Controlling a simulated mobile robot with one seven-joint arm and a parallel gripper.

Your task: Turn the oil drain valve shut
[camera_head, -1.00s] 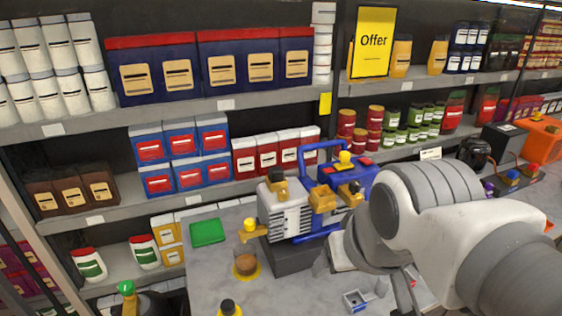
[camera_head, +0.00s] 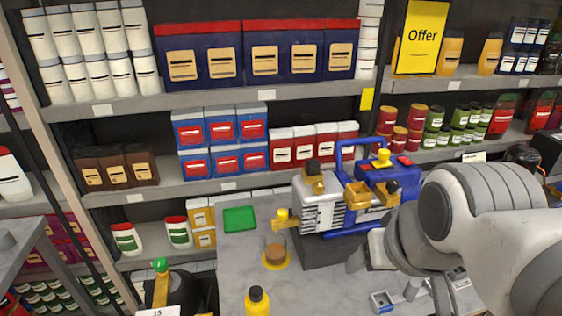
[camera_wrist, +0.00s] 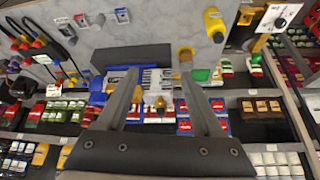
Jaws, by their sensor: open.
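The pump (camera_head: 322,213), white and blue with yellow fittings, stands on a dark block on the grey table; it also shows in the wrist view (camera_wrist: 152,79). A yellow handle (camera_head: 284,219) sticks out at its lower left, above a brown jar (camera_head: 275,255) on a yellow ring; it looks like the oil drain valve. I cannot tell how far it is turned. In the wrist view I cannot make the handle out clearly. My gripper (camera_wrist: 160,72) is open and empty, its fingers pointing toward the pump. In the head view it is right of the pump, partly hidden by my arm.
A green tray (camera_head: 239,219) lies at the table's back left. A yellow bottle (camera_head: 257,301) stands at the front, with a small grey box (camera_head: 382,301) to its right. Stocked shelves rise behind. Table surface between jar and box is clear.

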